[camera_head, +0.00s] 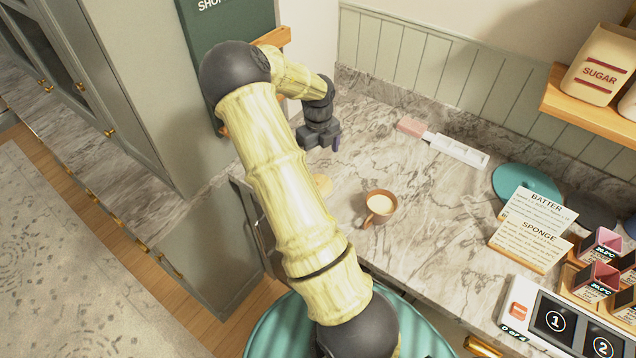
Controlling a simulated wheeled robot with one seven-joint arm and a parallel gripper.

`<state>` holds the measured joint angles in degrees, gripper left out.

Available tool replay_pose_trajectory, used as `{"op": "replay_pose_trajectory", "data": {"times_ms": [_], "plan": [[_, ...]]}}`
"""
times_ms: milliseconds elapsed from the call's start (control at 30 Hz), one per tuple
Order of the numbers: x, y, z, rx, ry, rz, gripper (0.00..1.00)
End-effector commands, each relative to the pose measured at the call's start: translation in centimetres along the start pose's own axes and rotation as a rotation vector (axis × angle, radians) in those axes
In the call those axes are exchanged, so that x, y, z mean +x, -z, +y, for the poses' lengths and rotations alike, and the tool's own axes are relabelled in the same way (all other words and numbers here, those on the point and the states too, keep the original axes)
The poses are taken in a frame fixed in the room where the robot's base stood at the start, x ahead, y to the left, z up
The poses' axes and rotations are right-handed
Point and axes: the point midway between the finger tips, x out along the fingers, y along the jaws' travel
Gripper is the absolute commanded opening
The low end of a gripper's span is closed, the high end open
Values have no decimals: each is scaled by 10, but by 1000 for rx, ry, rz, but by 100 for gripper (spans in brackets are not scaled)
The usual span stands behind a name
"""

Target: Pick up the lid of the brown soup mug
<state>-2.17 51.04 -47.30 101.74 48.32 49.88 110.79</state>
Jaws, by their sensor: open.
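A brown mug (380,207) with a handle at its lower left stands upright on the marble counter. A pale cream surface shows inside its rim; I cannot tell for sure whether it is soup or a cover. A small tan round piece (323,184) lies on the counter to the left of the mug, partly hidden behind my arm; it may be the lid. My gripper (322,143) is open and empty, pointing down above the counter. In the picture it is above the tan piece and up and left of the mug, apart from both.
A pink-and-white strip (440,141) lies along the back. A teal disc (518,182), recipe cards (533,225) and a numbered panel (555,318) stand at the right. A dark green board (225,30) is beside my arm. The marble around the mug is clear.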

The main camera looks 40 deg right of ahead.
Motion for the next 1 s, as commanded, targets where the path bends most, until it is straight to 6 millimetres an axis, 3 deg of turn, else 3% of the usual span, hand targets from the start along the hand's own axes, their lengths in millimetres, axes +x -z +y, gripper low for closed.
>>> {"op": "replay_pose_trajectory", "data": {"times_ms": [400, 833, 1000], "plan": [[66, 0, 0, 0, 0, 2, 100], [72, 0, 0, -1, 0, 0, 100], [85, 0, -2, 1, -1, 4, 100]]}}
